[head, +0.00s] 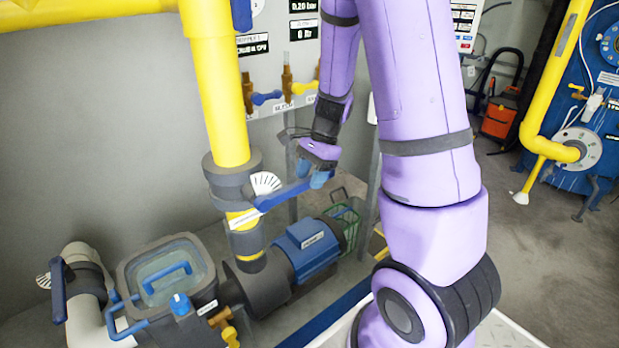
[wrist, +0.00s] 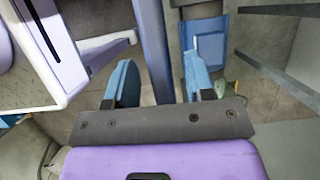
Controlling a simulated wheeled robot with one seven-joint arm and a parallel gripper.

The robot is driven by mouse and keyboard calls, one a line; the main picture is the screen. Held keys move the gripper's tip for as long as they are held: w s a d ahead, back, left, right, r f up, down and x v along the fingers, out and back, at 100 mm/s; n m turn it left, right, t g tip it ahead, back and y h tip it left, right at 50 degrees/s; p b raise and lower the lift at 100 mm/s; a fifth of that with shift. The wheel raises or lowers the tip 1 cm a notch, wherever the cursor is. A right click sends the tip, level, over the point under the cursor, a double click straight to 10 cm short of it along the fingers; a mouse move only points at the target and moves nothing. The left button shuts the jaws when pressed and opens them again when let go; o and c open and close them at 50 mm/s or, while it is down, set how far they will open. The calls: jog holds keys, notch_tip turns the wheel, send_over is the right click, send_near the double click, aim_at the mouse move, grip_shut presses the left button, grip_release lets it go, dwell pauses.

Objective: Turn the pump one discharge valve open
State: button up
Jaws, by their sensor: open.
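The discharge valve has a long blue lever handle (head: 283,194) on a grey valve body (head: 232,180) with a white fan-shaped scale (head: 266,183), set in a vertical yellow pipe (head: 218,100). The lever slants up to the right, away from the pipe. My gripper (head: 321,178) is at the lever's far end. In the wrist view, the blue lever (wrist: 154,45) runs between the two blue fingers of my gripper (wrist: 160,72). The fingers are apart, with a visible gap on each side of the lever. In the head view, my gripper partly hides the lever's tip.
Below stand a blue pump motor (head: 308,248) and a strainer box (head: 165,275) with a clear lid. Another blue valve handle (head: 58,290) is at the left. Small taps (head: 287,85) line the wall panel behind. A grey post (head: 371,185) stands right of my gripper.

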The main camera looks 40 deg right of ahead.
jog(key=shift+a+f, duration=0.15)
jog(key=shift+f, duration=0.2)
jog(key=shift+c, duration=0.2)
grip_shut()
jog(key=shift+w+r, duration=0.1)
